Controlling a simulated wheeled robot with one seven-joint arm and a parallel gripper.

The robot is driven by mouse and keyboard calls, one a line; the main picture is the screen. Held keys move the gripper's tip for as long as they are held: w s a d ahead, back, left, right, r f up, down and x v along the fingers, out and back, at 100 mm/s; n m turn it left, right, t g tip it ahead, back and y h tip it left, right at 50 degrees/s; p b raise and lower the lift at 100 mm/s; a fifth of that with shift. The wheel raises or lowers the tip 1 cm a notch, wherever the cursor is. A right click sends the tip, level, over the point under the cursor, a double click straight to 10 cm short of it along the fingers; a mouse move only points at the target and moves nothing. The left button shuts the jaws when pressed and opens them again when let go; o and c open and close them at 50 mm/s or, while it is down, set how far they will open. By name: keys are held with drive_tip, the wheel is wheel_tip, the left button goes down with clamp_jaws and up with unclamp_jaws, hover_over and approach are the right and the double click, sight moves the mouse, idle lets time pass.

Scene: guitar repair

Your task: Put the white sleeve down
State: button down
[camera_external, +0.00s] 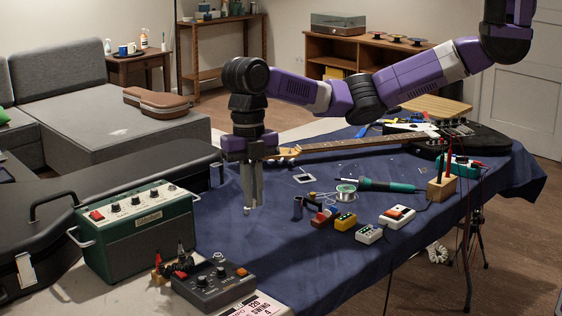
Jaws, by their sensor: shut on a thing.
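My gripper (252,203) points straight down above the left part of the blue cloth, left of the small parts there. Its fingers are close together, shut on the white sleeve (247,210), which shows only as a small pale bit at the fingertips. Most of the sleeve is hidden by the fingers or too small to make out. It appears to be above the cloth, but I cannot tell the exact gap.
The blue cloth (240,262) is bare around and below my gripper. A green amplifier (138,235) and grey box (213,283) stand to the front left. Several pedals (345,221), a solder spool (346,192) and a soldering iron (385,185) lie to the right. A guitar (370,142) lies behind.

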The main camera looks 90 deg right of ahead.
wheel_tip(320, 180, up, 5)
drive_tip(key=shift+r, duration=0.15)
drive_tip(key=w+d+r+m+t+b, duration=0.2)
drive_tip(key=d+m, duration=0.9)
drive_tip(key=d, duration=2.7)
drive_tip(key=s+d+f+m+h+b, duration=0.1)
drive_tip(key=s+d+m, duration=0.45)
drive_tip(key=d, duration=0.45)
drive_tip(key=s+d+f+m+b, duration=0.1)
drive_tip(key=s+d+m+b, duration=0.1)
drive_tip(key=s+d+m, duration=0.6)
drive_tip(key=s+d+f+m+h+b, duration=0.1)
drive_tip(key=s+d+m, duration=0.25)
drive_tip(key=d, duration=0.75)
drive_tip(key=f+b, duration=0.1)
drive_tip(key=f, duration=0.5)
drive_tip(key=f+b, duration=0.1)
drive_tip(key=f, duration=0.5)
drive_tip(key=w+f+b, duration=0.1)
drive_tip(key=f, duration=0.5)
drive_tip(key=shift+d+f, duration=0.15)
drive_tip(key=shift+f, duration=0.25)
drive_tip(key=shift+f, duration=0.1)
